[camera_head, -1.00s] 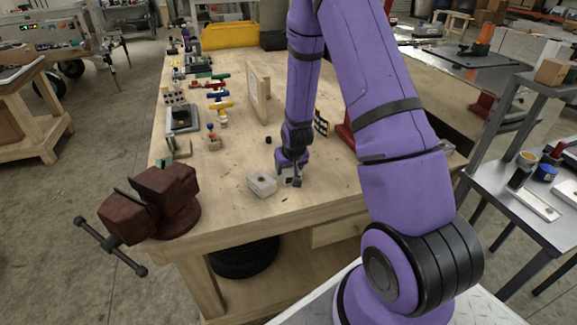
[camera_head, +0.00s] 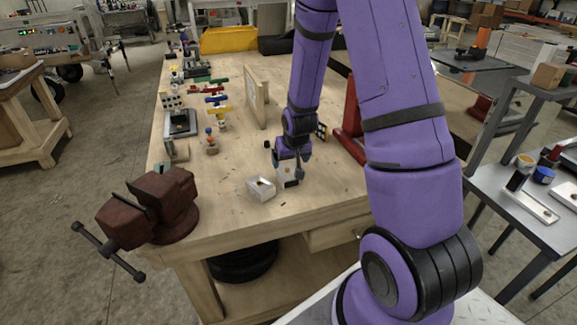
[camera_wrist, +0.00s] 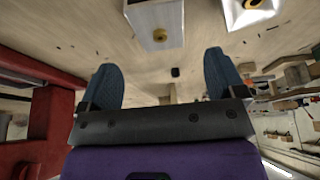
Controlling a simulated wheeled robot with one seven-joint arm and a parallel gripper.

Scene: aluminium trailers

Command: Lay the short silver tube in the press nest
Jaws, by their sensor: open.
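My gripper (camera_head: 289,172) is open above the workbench, close to two small pale blocks. In the wrist view its two blue-grey fingers (camera_wrist: 162,80) are spread with nothing held between them. One pale block (camera_head: 260,189) has a recess in its top with something small and dark or brassy in it; it shows at the top right of the wrist view (camera_wrist: 235,17). The other block (camera_head: 291,181) is partly behind my gripper and shows a brass knob in the wrist view (camera_wrist: 155,18). I cannot make out the short silver tube, nor tell which fixture is the press nest.
A red stand (camera_head: 351,118) rises right of my gripper. A rust-red vise (camera_head: 155,205) sits at the bench's front left corner. An upright wooden panel (camera_head: 255,97) and several coloured parts are farther back. The bench front between vise and blocks is clear.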

